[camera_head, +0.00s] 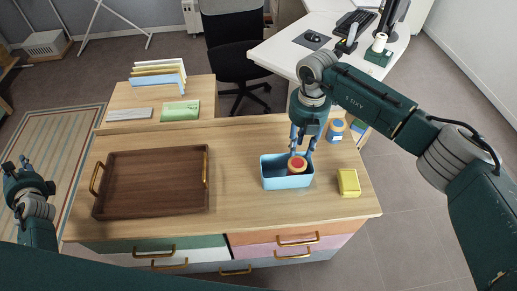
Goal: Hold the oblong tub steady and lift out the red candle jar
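The light blue oblong tub (273,183) stands on the wooden top, right of centre. The red candle jar (297,164) stands in its right part, with a red top and a pale band. My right gripper (302,152) points down over the tub at the jar, its fingers apart; I cannot tell whether they touch the jar. My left gripper (17,163) is open and empty at the far left, beyond the cabinet's left edge and far from the tub.
A brown tray (150,184) with brass handles fills the left of the top. A yellow block (348,182) lies right of the tub, and a blue jar (335,130) stands behind it. Books (180,111) lie at the back left. The wood between tray and tub is clear.

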